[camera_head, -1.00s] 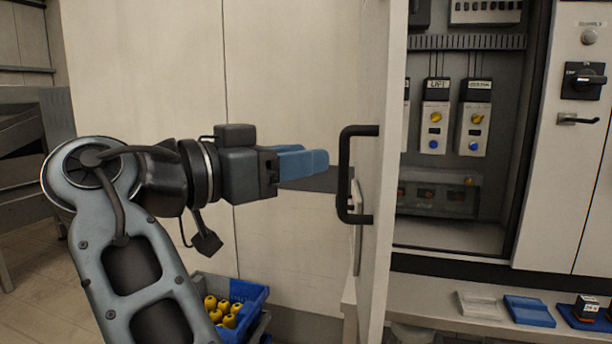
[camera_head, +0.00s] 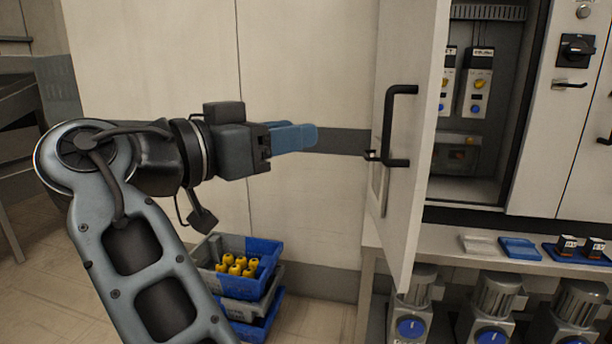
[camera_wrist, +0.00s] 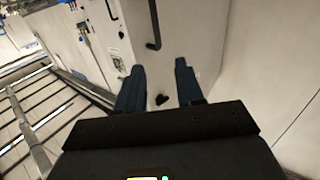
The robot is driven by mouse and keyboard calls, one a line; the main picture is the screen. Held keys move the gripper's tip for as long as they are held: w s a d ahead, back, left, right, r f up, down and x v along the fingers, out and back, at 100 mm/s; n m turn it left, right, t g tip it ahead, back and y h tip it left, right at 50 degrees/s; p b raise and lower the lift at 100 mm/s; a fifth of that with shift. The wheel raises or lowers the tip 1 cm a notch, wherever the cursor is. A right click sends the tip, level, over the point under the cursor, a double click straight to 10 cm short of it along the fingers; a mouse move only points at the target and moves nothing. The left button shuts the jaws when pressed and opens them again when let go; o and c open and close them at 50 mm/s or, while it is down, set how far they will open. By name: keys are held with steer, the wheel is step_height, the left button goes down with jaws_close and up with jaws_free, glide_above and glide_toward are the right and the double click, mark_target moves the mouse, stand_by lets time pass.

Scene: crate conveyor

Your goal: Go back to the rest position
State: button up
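My gripper (camera_head: 312,136) is stretched out to the right in the head view, level with the cabinet door's handle. Its blue fingers show apart with nothing between them in the wrist view (camera_wrist: 160,82). The open cabinet door (camera_head: 405,215) stands to the right of the fingertips, with a clear gap between. Its black handle (camera_head: 390,125) is free of the fingers and also shows ahead in the wrist view (camera_wrist: 153,25).
The open cabinet (camera_head: 465,190) holds modules with yellow and blue knobs. A shelf (camera_head: 450,240) below carries trays, with several motors (camera_head: 410,300) under it. Stacked crates (camera_head: 265,250) with yellow items stand on the floor below my arm. Pale wall panels lie behind.

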steer(key=w+d+f+n+t+y+p, duration=0.1)
steer(key=d+f+n+y, duration=0.25)
steer(key=f, duration=0.65)
steer(key=d+f+n+t+y+p, duration=0.1)
steer(key=d+f+n+t+y, duration=0.3)
steer(key=f, duration=0.6)
steer(key=s+d+f+n+g+y+p, duration=0.1)
steer(key=s+d+f+n+g+y, duration=0.15)
steer(key=s+f, duration=0.45)
steer(key=s+d+f+n+g+y, duration=0.15)
steer(key=s+d+f, duration=0.3)
steer(key=f, duration=0.45)
steer(key=s+d+f+n+y+p, duration=0.1)
steer(key=s+d+y, duration=0.1)
steer(key=s, duration=0.7)
steer(key=s+d+y+p, duration=0.1)
steer(key=s+d, duration=0.2)
steer(key=s, duration=0.6)
steer(key=s+d+r+m+t+p, duration=0.1)
steer(key=s+d+r+m+t, duration=0.1)
steer(key=s+r, duration=1)
steer(key=s+d+m+h, duration=0.1)
steer(key=s+d, duration=0.1)
steer(key=s, duration=0.1)
steer(key=shift+s+d+r, duration=0.2)
steer(key=shift+r, duration=0.1)
